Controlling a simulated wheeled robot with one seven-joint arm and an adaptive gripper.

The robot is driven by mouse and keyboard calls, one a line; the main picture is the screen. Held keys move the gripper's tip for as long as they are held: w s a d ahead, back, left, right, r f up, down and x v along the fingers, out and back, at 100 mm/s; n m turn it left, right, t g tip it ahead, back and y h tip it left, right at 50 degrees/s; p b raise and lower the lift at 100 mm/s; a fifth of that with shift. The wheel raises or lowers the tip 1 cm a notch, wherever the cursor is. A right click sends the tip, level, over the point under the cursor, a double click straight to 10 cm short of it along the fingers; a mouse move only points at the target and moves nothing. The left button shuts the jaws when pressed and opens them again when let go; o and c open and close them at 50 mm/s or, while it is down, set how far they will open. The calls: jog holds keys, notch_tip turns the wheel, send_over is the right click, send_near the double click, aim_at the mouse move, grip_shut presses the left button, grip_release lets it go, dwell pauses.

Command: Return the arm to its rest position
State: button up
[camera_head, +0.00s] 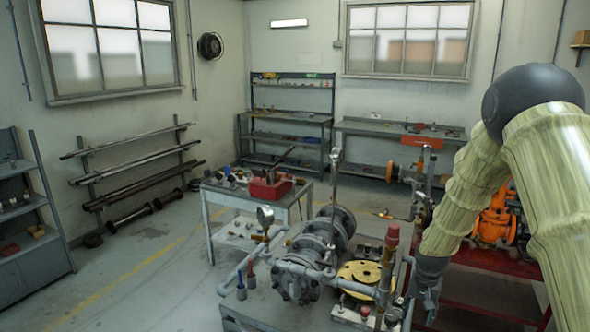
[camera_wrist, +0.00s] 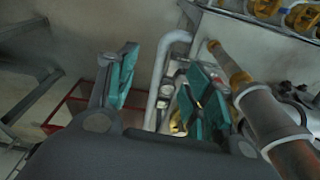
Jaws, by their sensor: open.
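My arm (camera_head: 480,170) comes in from the right of the head view, bends at a dark joint and hangs down toward the right side of the valve bench. My gripper (camera_head: 424,296) is low there, beside the upright pipe with the red top (camera_head: 388,262). In the wrist view my gripper (camera_wrist: 160,88) shows two fingers with teal pads, spread apart. I see nothing held between them. A grey bent pipe (camera_wrist: 167,62) shows behind the gap.
A thick pipe (camera_wrist: 268,118) runs close to the right finger in the wrist view. An orange valve (camera_head: 495,222) on a red stand is behind my arm. A cart with a red toolbox (camera_head: 270,188) stands back left. Open floor (camera_head: 150,275) lies at left.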

jog(key=s+a+f+n+b, duration=0.1)
jog(key=s+a+f+b, duration=0.25)
jog(key=s+f, duration=0.7)
jog(key=s+a+f+n+b, duration=0.2)
jog(key=s+a+f, duration=0.45)
jog(key=f, duration=0.65)
jog(key=s+a+f+n+b, duration=0.1)
jog(key=s+f, duration=0.2)
jog(key=s, duration=0.6)
jog(key=s+a+f+b, duration=0.1)
jog(key=s+f+b, duration=0.1)
jog(key=s, duration=0.6)
jog(key=s+a+f+n+g+b, duration=0.1)
jog(key=s+f+b, duration=0.1)
jog(key=s+f, duration=0.3)
jog(key=s, duration=0.4)
jog(key=shift+s+a+n+y, duration=0.3)
jog(key=shift+a, duration=0.05)
jog(key=shift+f, duration=0.1)
